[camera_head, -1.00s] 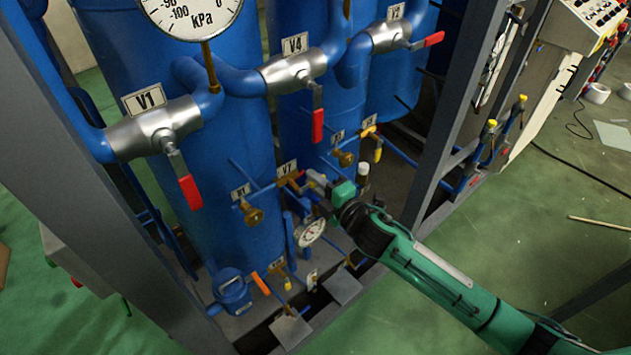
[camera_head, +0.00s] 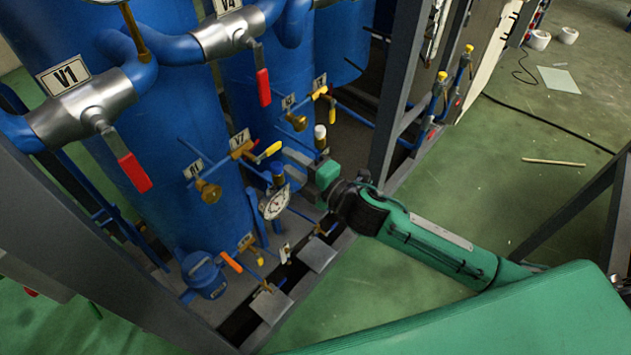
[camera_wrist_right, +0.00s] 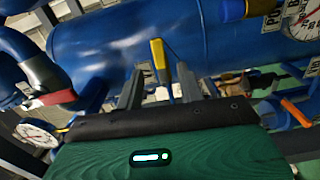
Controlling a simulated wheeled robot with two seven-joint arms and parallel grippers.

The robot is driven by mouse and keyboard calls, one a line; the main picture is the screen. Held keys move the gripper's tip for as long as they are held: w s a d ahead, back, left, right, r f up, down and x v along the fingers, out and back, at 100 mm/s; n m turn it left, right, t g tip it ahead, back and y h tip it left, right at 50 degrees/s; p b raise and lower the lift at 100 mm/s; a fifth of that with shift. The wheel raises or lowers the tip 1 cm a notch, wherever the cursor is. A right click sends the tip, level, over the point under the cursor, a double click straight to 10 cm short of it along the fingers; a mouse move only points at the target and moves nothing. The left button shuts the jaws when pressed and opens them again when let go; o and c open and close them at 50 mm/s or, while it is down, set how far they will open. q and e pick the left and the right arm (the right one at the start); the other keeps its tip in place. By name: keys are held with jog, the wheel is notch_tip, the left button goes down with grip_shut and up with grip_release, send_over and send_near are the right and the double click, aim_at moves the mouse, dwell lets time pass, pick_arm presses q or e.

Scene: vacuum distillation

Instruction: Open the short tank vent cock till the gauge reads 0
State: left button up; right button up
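The label V7 (camera_head: 240,139) marks a brass cock with a yellow handle (camera_head: 268,152) on the blue tank's front. My right gripper (camera_head: 290,155) is beside this handle, coming in from the right. In the right wrist view its two fingers (camera_wrist_right: 158,88) are apart, with a yellow handle (camera_wrist_right: 158,57) standing between and just beyond their tips. I cannot tell whether they touch it. A small round gauge (camera_head: 275,203) is below the cock; its reading is too small to tell. The large kPa gauge shows only its bottom edge (camera_head: 105,2). My left gripper is out of view.
Red-handled valves, including V1 (camera_head: 133,172), are on the pipes above. Other small cocks, R1 (camera_head: 208,190) and one with an orange handle (camera_head: 231,261), are close by. A grey frame post (camera_head: 400,90) stands right of the gripper.

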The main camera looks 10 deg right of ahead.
jog(key=b+v, duration=0.1)
jog(key=v, duration=0.6)
jog(key=shift+b, duration=0.4)
